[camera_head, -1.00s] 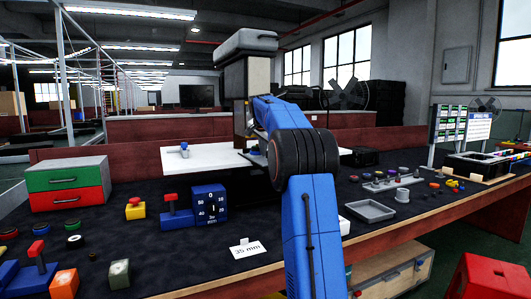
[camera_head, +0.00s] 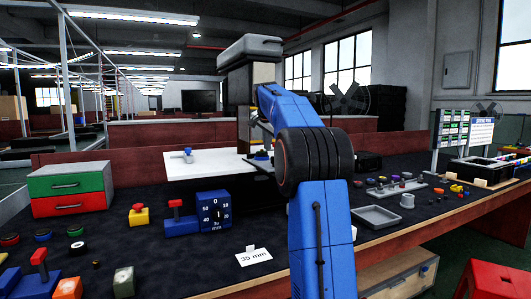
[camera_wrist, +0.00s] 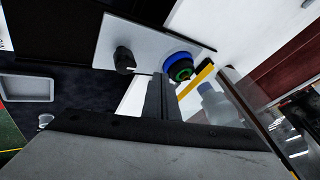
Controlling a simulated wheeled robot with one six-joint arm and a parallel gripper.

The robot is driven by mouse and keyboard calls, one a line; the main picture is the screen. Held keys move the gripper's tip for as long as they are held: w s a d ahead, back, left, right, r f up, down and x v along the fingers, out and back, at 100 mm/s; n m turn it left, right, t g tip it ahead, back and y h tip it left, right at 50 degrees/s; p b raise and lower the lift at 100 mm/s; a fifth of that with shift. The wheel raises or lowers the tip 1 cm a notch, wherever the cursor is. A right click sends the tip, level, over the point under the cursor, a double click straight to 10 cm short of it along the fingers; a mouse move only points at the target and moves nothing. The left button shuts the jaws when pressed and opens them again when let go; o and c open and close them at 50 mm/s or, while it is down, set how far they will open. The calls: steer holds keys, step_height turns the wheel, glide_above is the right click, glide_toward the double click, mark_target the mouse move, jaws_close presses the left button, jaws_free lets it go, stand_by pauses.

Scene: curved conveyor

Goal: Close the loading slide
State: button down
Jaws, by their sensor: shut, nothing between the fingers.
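A press-like station with a grey top (camera_head: 251,47) stands behind the bench, partly hidden by my blue arm. A white plate (camera_head: 215,164) with a small blue knob (camera_head: 188,155) extends left from its base. I cannot tell for sure which part is the loading slide. In the wrist view, a pale panel (camera_wrist: 140,42) carries a black knob (camera_wrist: 124,60) and a blue-rimmed round part with a green ring (camera_wrist: 181,70). My gripper (camera_wrist: 160,82) is shut and empty, its tips close to that round part. Contact cannot be told.
A yellow bar (camera_wrist: 196,81) and a translucent bottle-like thing (camera_wrist: 216,103) are close right of the fingers. On the bench are a green-and-red drawer box (camera_head: 68,188), a blue dial box (camera_head: 214,212), a grey tray (camera_head: 377,216) and a "35 mm" card (camera_head: 254,257).

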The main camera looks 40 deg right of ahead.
mark_target(272, 158)
steer(key=s+a+m+t+y, duration=0.2)
steer(key=s+m+t+y, duration=0.15)
steer(key=s, duration=1.85)
steer(key=shift+h, duration=0.45)
steer(key=x, duration=1)
steer(key=shift+w+f, duration=0.15)
steer(key=shift+f, duration=0.25)
steer(key=shift+w+d+r, duration=0.1)
steer(key=shift+w, duration=0.5)
steer(key=shift+w+d, duration=0.15)
steer(key=shift+w, duration=0.4)
steer(key=shift+w+d, duration=0.2)
steer(key=shift+w, duration=0.55)
steer(key=w, duration=0.2)
steer(key=w+d, duration=0.1)
steer(key=w, duration=0.2)
steer(key=shift+w+d, duration=0.15)
steer(key=shift+w, duration=0.05)
steer(key=shift+s, duration=0.15)
